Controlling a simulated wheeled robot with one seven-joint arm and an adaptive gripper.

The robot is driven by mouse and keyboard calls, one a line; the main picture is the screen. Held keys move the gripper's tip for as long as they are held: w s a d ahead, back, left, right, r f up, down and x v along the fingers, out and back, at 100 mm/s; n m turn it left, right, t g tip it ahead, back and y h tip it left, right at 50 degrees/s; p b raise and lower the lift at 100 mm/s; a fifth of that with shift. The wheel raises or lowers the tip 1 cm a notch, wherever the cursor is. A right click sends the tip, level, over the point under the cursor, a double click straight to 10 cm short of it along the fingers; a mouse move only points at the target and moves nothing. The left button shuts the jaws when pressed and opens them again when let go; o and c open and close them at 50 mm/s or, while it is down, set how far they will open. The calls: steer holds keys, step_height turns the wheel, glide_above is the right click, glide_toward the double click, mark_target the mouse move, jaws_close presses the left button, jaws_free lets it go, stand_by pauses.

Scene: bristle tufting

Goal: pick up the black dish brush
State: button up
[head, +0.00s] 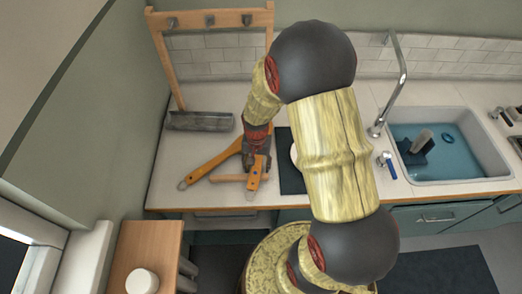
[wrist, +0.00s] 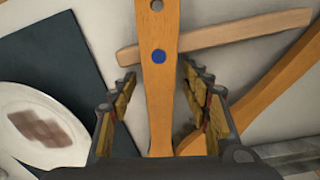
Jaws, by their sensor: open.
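My gripper (head: 257,160) points down over the left part of the counter. In the wrist view my gripper (wrist: 160,73) is open, with one finger on each side of an orange wooden handle (wrist: 158,98). This handle has a hole and a blue dot; gaps show between it and both fingers. Its near end in the head view (head: 254,182) sticks out below the gripper. I see no clearly black brush head; whether this handle belongs to the black dish brush I cannot tell.
A paler wooden handle (wrist: 225,37) crosses behind, and another orange handle (wrist: 280,85) lies at the right. A grey trough (head: 200,121), a wooden hook rack (head: 210,18) and a water-filled sink (head: 455,160) surround the counter.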

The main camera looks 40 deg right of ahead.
steer(key=c, duration=0.3)
jaws_close()
stand_by(0.5)
